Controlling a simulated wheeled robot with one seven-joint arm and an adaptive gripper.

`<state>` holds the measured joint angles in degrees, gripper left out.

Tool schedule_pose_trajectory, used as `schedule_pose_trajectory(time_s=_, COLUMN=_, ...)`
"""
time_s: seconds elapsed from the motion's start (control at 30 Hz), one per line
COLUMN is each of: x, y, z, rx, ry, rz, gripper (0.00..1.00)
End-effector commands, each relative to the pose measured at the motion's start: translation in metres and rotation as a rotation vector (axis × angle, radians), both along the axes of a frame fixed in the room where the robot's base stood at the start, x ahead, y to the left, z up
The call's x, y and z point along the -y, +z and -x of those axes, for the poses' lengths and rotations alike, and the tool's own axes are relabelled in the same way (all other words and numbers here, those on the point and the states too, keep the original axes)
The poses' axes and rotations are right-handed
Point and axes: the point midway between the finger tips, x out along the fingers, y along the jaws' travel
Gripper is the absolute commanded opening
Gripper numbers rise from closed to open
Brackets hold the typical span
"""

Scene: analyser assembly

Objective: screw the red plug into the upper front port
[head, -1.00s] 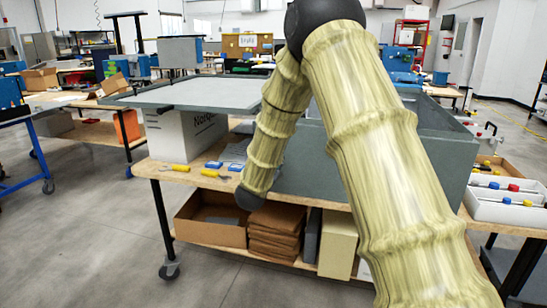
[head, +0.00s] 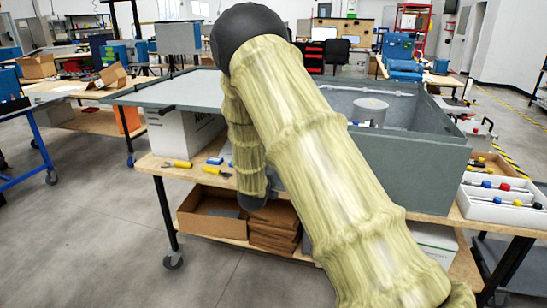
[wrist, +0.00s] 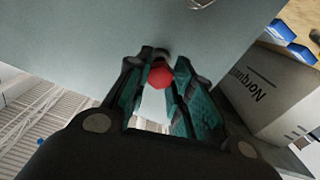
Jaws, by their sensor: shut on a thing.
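In the wrist view the red plug (wrist: 160,76) is between the fingertips of my gripper (wrist: 158,80), which is shut on it. The plug is close to the grey front wall (wrist: 105,30) of the analyser housing. A dark round opening (wrist: 162,54) shows just beyond the plug, partly covered by it and the fingers. I cannot tell whether the plug touches or enters it. A second metal-rimmed port (wrist: 200,3) is cut by the top edge. In the head view the open grey housing (head: 425,172) stands on the bench, and my arm hides my gripper and the plug.
A white tray (head: 500,212) with several coloured plugs stands at the bench's right end. Yellow-handled tools (head: 178,165) lie near the bench's front left edge. Cardboard boxes (head: 212,212) are on the shelf below. A lettered box (wrist: 262,85) is beside the wall.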

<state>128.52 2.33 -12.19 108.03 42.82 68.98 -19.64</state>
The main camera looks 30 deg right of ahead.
Motion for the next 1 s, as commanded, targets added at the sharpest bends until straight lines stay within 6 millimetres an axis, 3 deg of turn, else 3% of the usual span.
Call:
schedule_pose_trajectory(time_s=0.7, x=0.0029, y=0.0017, z=-0.0039, rx=-0.513, ry=0.001, rz=0.438, gripper=0.00)
schedule_pose_trajectory(time_s=1.0, x=0.0042, y=-0.0002, z=-0.0049, rx=-0.634, ry=0.001, rz=0.541, gripper=0.00)
